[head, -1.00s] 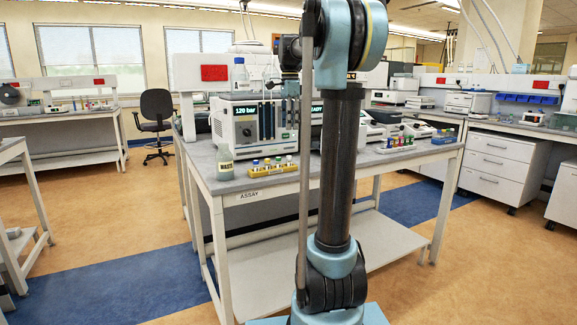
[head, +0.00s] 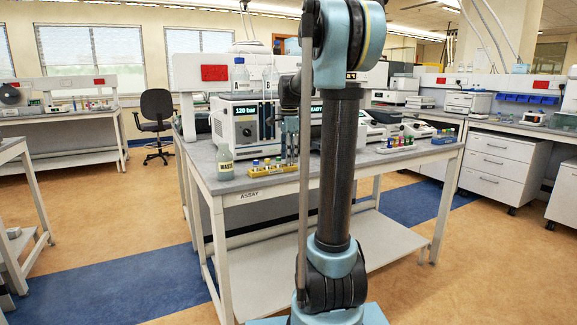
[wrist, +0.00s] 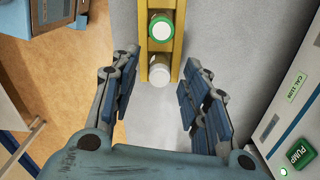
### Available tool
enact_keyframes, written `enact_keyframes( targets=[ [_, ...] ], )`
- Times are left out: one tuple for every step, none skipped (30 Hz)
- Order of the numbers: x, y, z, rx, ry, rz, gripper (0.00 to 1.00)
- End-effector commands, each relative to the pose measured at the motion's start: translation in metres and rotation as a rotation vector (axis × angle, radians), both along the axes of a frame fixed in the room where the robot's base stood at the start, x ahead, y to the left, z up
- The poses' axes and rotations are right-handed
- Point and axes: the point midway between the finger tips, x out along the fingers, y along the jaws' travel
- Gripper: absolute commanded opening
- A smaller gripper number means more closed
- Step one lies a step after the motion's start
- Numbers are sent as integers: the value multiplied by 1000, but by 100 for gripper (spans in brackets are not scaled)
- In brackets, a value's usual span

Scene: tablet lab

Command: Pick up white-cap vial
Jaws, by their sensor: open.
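The white-cap vial (wrist: 160,75) shows from above in the wrist view, at the near end of the yellow rack (wrist: 176,42). A green-cap vial (wrist: 161,28) stands beside it, farther up the rack. My gripper (wrist: 161,62) is open, with one finger on each side of the white cap and clear gaps on both sides. In the head view my gripper (head: 289,152) points down at the right end of the yellow rack (head: 262,173) on the ASSAY bench; the fingers largely hide the white-cap vial there.
A WASTE bottle (head: 224,162) stands left of the rack. An instrument (head: 240,123) reading 120 bar stands close behind; a panel with a green PUMP button (wrist: 298,156) is right of my fingers in the wrist view. Another rack of colourful vials (head: 397,145) is at right.

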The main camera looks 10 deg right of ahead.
Motion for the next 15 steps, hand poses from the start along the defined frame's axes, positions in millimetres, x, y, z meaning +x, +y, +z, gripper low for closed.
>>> enact_keyframes(
  targets=[
    [0, 0, -6, 0, 0, 0, 42],
    [0, 0, -9, 0, 0, 0, 42],
    [0, 0, -12, 0, 0, 0, 42],
    [0, 0, -13, 0, 0, 0, 42],
    [0, 0, -15, 0, 0, 0, 42],
    [0, 0, -16, 0, 0, 0, 42],
    [0, 0, -16, 0, 0, 0, 42],
    [0, 0, -17, 0, 0, 0, 42],
    [0, 0, -17, 0, 0, 0, 42],
    [0, 0, -17, 0, 0, 0, 42],
    [0, 0, -16, 0, 0, 0, 42],
    [0, 0, -16, 0, 0, 0, 42],
    [0, 0, -16, 0, 0, 0, 40],
    [0, 0, -16, 0, 0, 0, 33],
    [0, 0, -16, 0, 0, 0, 24]
  ],
)
